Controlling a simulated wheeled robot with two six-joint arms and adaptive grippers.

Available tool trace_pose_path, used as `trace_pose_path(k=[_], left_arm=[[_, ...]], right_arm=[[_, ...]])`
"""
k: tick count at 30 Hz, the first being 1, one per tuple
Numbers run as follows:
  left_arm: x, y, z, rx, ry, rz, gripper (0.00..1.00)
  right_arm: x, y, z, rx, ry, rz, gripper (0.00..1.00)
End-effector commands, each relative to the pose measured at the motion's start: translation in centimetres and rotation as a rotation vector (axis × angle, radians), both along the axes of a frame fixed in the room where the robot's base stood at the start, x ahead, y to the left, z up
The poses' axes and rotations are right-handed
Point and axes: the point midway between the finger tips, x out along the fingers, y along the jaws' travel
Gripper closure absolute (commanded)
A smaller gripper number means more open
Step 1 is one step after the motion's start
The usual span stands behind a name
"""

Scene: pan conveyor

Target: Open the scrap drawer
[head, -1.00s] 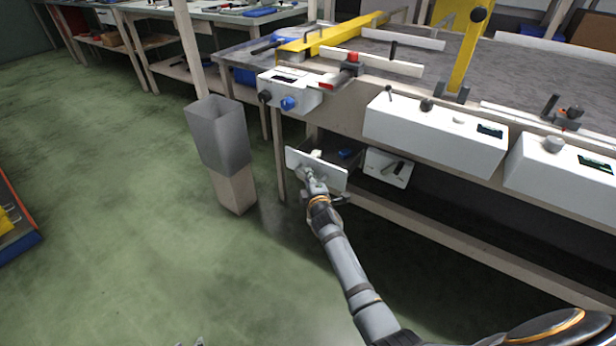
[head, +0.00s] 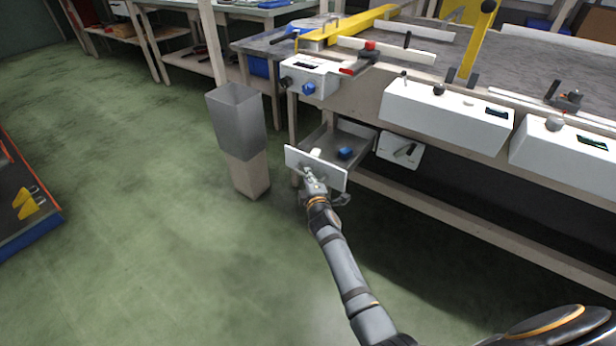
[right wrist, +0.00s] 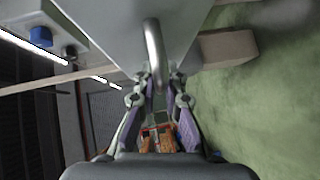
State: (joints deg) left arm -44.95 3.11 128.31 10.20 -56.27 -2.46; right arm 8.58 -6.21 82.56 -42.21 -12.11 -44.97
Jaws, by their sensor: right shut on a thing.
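The scrap drawer (head: 318,168) sits under the left end of the workbench and stands partly open. Its white front panel faces me, and its grey inside shows behind the panel. A blue piece (head: 345,153) lies inside it. My right gripper (head: 309,178) is at the front panel. In the right wrist view the fingers (right wrist: 157,80) are shut on the drawer's metal handle (right wrist: 154,50). At the bottom edge of the earlier head view only small tips show; my left gripper does not show now.
A grey bin on a wooden block (head: 238,125) stands just left of the drawer. White control boxes (head: 445,118) line the bench edge above. Green floor in front is clear.

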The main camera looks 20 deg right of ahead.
Motion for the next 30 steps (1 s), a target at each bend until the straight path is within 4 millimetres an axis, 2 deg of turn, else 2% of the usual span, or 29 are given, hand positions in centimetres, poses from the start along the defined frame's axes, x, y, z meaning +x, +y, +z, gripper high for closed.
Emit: trace_pose_path(k=[3,4,9,17,20,30], left_arm=[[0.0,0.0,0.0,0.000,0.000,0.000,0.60],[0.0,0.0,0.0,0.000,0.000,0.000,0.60],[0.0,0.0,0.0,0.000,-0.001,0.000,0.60],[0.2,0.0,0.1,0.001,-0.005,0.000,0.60],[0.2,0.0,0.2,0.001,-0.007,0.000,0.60],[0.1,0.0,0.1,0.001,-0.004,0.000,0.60]], right_arm=[[0.0,0.0,-0.1,0.000,0.001,0.000,1.00],[0.0,0.0,-0.1,0.000,0.001,0.000,0.89],[0.0,0.0,0.0,0.000,0.001,0.000,0.66],[0.0,0.0,0.0,0.000,0.000,0.000,0.66],[-0.6,0.1,0.0,0.000,0.001,0.000,0.66],[-6.4,0.7,0.8,0.003,0.002,0.000,0.66]])
